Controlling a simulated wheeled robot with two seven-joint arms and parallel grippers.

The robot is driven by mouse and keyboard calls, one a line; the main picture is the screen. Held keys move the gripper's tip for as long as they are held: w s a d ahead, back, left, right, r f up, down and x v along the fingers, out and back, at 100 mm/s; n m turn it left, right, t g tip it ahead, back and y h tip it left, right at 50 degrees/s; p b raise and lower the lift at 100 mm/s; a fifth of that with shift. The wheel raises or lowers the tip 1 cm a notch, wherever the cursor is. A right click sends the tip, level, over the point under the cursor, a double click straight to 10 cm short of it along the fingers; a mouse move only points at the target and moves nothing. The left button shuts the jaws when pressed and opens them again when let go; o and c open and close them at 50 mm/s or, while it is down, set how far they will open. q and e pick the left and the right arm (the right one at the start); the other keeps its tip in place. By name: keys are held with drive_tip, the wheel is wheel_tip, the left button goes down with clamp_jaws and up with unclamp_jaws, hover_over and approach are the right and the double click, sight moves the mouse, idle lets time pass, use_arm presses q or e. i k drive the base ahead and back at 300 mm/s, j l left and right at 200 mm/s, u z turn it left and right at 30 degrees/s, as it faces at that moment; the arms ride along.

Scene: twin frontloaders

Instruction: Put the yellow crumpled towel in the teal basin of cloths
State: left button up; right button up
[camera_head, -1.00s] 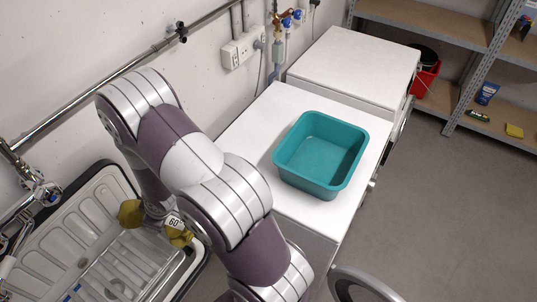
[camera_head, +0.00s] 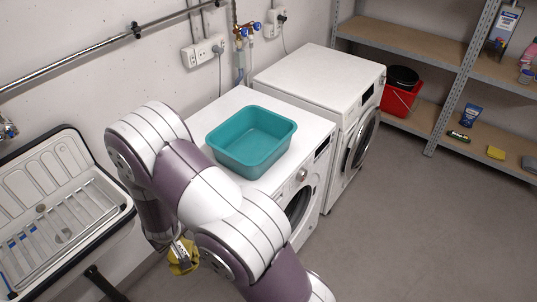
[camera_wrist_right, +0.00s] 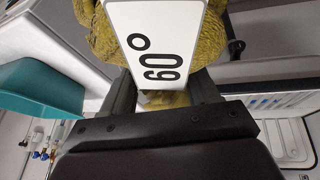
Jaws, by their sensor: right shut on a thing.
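The yellow crumpled towel (camera_head: 183,264) hangs at the end of my right arm, low in front of the washer, partly hidden by the arm in the head view. In the right wrist view the towel (camera_wrist_right: 220,30) bulges behind a white "60°" tag (camera_wrist_right: 163,45). My right gripper (camera_wrist_right: 165,82) is shut, with the tag and towel between its dark fingers. The teal basin (camera_head: 251,138) stands upright on the nearer white machine, up and right of the towel. Its visible inside looks empty. The basin also shows in the right wrist view (camera_wrist_right: 38,85). My left gripper is out of view.
The nearer white machine (camera_head: 312,135) and a second one (camera_head: 320,75) stand side by side along the wall. A sink (camera_head: 62,205) is at the left. A red bucket (camera_head: 400,98) and small items are on the shelves at right. The floor (camera_head: 420,220) is clear.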

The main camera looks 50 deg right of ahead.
sight(247, 150)
drive_tip(key=i+j+z, duration=0.2)
drive_tip(key=z, duration=2.3)
